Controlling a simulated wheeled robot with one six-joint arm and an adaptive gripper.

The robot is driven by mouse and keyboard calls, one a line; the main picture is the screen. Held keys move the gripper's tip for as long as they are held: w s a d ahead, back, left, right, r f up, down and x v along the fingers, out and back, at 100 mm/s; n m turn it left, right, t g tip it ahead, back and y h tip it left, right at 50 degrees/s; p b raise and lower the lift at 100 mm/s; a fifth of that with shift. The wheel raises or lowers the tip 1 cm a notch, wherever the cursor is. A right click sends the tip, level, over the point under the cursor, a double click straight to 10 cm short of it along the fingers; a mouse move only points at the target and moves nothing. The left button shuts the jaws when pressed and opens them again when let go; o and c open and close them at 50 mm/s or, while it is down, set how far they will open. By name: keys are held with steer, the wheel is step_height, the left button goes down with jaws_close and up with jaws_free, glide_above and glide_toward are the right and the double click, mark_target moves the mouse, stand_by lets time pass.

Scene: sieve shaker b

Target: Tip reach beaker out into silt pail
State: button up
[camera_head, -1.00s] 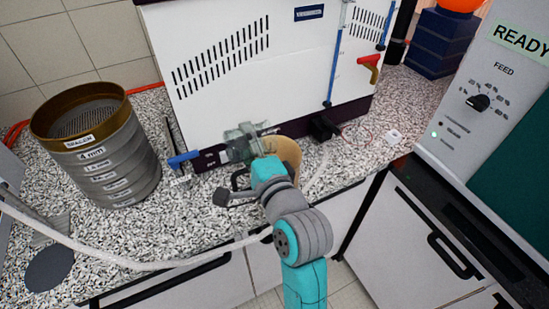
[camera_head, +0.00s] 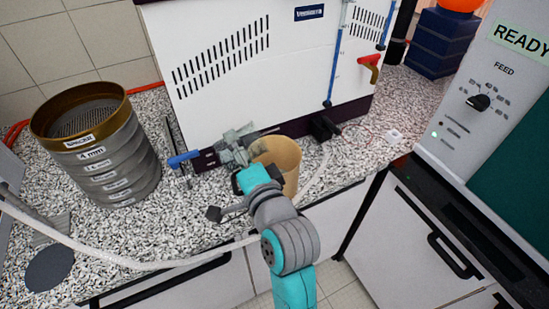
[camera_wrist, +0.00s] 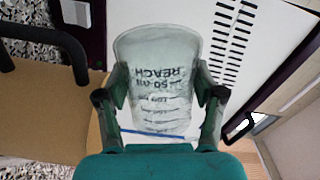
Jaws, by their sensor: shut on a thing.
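The reach beaker (camera_wrist: 157,60) is clear, with dark markings and the word REACH, which reads upside down in the wrist view. My gripper (camera_wrist: 160,98) is shut on it, with one finger on each side. In the head view my gripper (camera_head: 236,150) is just left of the tan, open-topped pail (camera_head: 285,158), near its rim. The beaker is hard to make out there, and its tilt and contents cannot be told. The pail stands on the counter before the white machine, its lower part partly behind my arm. A tan surface fills the left of the wrist view.
The white machine (camera_head: 240,70) stands close behind, with a blue-handled lever (camera_head: 183,160) and a red-handled tap (camera_head: 368,62). A sieve stack (camera_head: 110,160) stands at left. A pale hose (camera_head: 130,262) crosses the front counter.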

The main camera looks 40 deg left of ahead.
mark_target(226, 166)
steer(key=shift+s+a+f+n, duration=0.15)
steer(key=shift+s+a+n, duration=0.05)
steer(key=shift+s+n, duration=0.3)
steer(key=n, duration=0.1)
steer(key=r+n, duration=0.1)
steer(key=n, duration=0.1)
steer(key=shift+w+f+n+b, duration=0.1)
steer(key=shift+f+n+b, duration=0.3)
steer(key=shift+n, duration=0.8)
steer(key=shift+r+n, duration=0.2)
steer(key=shift+n, duration=0.2)
steer(key=shift+s+a+r+n, duration=0.15)
steer(key=shift+s+n, duration=0.2)
steer(key=shift+n, duration=0.1)
steer(key=shift+s+a+r+n, duration=0.15)
steer(key=shift+s+n, duration=0.2)
steer(key=shift+n, duration=0.1)
steer(key=n, duration=0.1)
steer(key=s+f+n, duration=0.1)
steer(key=shift+s+a+f+n+b, duration=0.1)
steer(key=shift+a+n+b, duration=0.2)
steer(key=shift+b, duration=0.1)
steer(key=r+n, duration=0.1)
steer(key=s+r+n, duration=0.1)
steer(key=r, duration=0.1)
steer(key=r+n, duration=0.1)
steer(key=shift+s+a+r+b, duration=0.2)
steer(key=shift+a+r+b, duration=0.05)
steer(key=shift+r+b, duration=0.15)
